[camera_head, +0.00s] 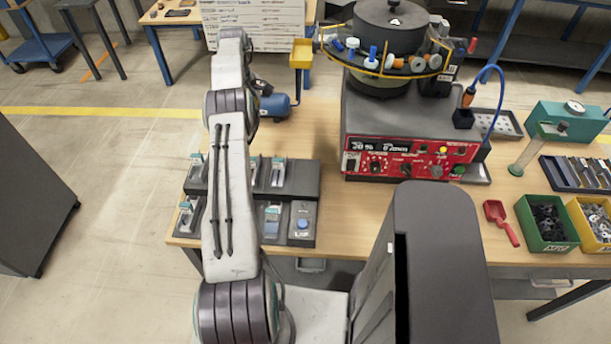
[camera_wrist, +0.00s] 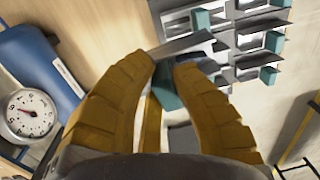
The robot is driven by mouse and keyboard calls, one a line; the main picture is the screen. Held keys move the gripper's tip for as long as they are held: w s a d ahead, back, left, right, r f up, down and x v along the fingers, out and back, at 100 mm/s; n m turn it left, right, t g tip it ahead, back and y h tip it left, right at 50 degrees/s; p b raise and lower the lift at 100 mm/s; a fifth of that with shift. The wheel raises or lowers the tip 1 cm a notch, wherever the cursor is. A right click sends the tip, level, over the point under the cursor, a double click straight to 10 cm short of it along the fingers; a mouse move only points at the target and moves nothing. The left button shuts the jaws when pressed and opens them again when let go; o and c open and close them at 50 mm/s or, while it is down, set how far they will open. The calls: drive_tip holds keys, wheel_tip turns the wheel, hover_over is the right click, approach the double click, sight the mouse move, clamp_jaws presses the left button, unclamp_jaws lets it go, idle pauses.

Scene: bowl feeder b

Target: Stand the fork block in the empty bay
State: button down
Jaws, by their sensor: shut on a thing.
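My gripper (camera_wrist: 168,75) shows in the wrist view, its two ribbed yellow fingers closed on a small block with a teal part and a flat grey metal bar, which I take as the fork block (camera_wrist: 185,46). In the head view my arm hides the gripper and most of what it holds. The dark stepped rack (camera_head: 308,183) stands at the table's left end. Blocks with teal tops stand in several of its bays, one of them at the back (camera_head: 277,172). My arm covers the rack's middle, so I cannot tell which bay is empty. The rack also shows in the wrist view (camera_wrist: 226,76).
A red scoop (camera_head: 501,222) and green bin (camera_head: 546,224) lie further right.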

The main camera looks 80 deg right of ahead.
drive_tip(key=s+d, duration=0.2)
drive_tip(key=s, duration=0.6)
drive_tip(key=m+b, duration=0.1)
drive_tip(key=b, duration=0.3)
hover_over(308, 174)
drive_tip(key=shift+f, duration=0.7)
drive_tip(key=shift+h, duration=0.3)
drive_tip(key=shift+a+f+p, duration=0.1)
drive_tip(key=shift+f+p, duration=0.7)
drive_tip(key=shift+f, duration=3.85)
drive_tip(key=shift+f, duration=0.15)
drive_tip(key=c, duration=1.2)
unclamp_jaws()
wheel_tip(308, 174, up, 12)
drive_tip(key=shift+r+b, duration=0.15)
drive_tip(key=shift+b, duration=0.55)
